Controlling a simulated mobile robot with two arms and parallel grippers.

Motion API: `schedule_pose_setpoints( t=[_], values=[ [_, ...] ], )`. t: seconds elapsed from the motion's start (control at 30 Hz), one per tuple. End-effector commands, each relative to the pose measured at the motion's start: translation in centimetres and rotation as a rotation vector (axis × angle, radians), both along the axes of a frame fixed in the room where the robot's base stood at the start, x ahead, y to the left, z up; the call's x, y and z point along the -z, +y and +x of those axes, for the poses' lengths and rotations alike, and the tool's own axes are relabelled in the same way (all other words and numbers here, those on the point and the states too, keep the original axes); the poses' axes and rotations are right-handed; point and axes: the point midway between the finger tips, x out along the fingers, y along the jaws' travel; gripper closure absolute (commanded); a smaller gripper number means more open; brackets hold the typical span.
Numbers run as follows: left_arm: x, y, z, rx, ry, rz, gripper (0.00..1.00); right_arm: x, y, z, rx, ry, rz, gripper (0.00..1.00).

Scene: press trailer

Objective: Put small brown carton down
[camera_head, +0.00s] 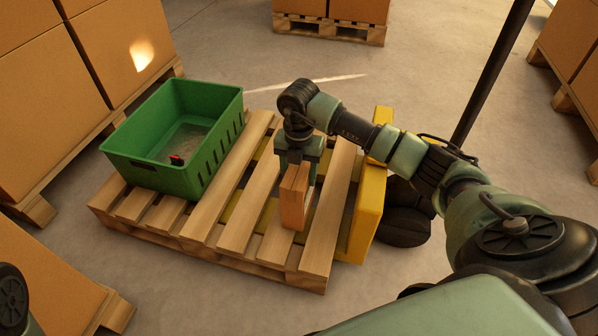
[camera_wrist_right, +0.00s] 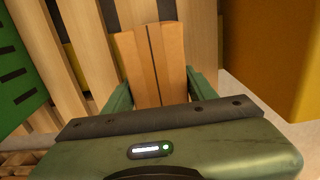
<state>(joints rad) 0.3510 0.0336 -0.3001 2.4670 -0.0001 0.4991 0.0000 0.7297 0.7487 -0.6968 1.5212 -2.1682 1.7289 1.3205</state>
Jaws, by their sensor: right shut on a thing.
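The small brown carton (camera_head: 294,198) is upright at the right part of the wooden pallet (camera_head: 200,222). My right gripper (camera_head: 298,162) is shut on its upper part from above. The carton's lower end is at or just above the slats; I cannot tell if it touches. In the right wrist view the carton (camera_wrist_right: 152,62) shows between the two green fingers (camera_wrist_right: 158,92), with a dark seam along its middle. Of my left arm only a small part shows at the lower left edge; the left gripper is not in view.
A green crate (camera_head: 150,165) with a small red and black thing (camera_head: 176,159) inside stands on the pallet's left part. A yellow upright piece (camera_head: 364,215) is at the pallet's right edge. Bare slats lie between crate and carton. Stacked large cartons (camera_head: 45,100) stand at left.

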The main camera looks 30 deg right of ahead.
Motion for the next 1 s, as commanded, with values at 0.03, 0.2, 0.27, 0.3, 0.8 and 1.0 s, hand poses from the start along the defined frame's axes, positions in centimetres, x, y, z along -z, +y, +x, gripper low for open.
schedule_pose_setpoints(
  t=[0.03, 0.2, 0.27, 0.3, 0.8, 1.0],
  values=[
    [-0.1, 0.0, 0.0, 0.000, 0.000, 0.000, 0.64, -0.3, 0.0, 0.1, 0.000, -0.005, 0.002, 1.00],
    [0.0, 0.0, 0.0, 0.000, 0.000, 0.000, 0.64, 0.0, 0.0, 0.1, 0.000, -0.004, 0.001, 1.00],
    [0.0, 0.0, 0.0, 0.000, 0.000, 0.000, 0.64, 0.2, 0.0, 0.0, 0.000, 0.000, 0.000, 0.30],
    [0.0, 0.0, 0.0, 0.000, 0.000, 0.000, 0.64, 0.2, 0.0, 0.0, 0.000, 0.000, 0.000, 0.22],
    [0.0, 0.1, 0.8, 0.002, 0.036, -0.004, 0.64, -2.1, 0.0, 0.0, 0.000, 0.000, 0.000, 0.22],
    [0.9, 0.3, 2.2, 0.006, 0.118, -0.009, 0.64, -6.6, 0.0, 0.0, -0.001, -0.001, -0.001, 0.22]
  ],
)
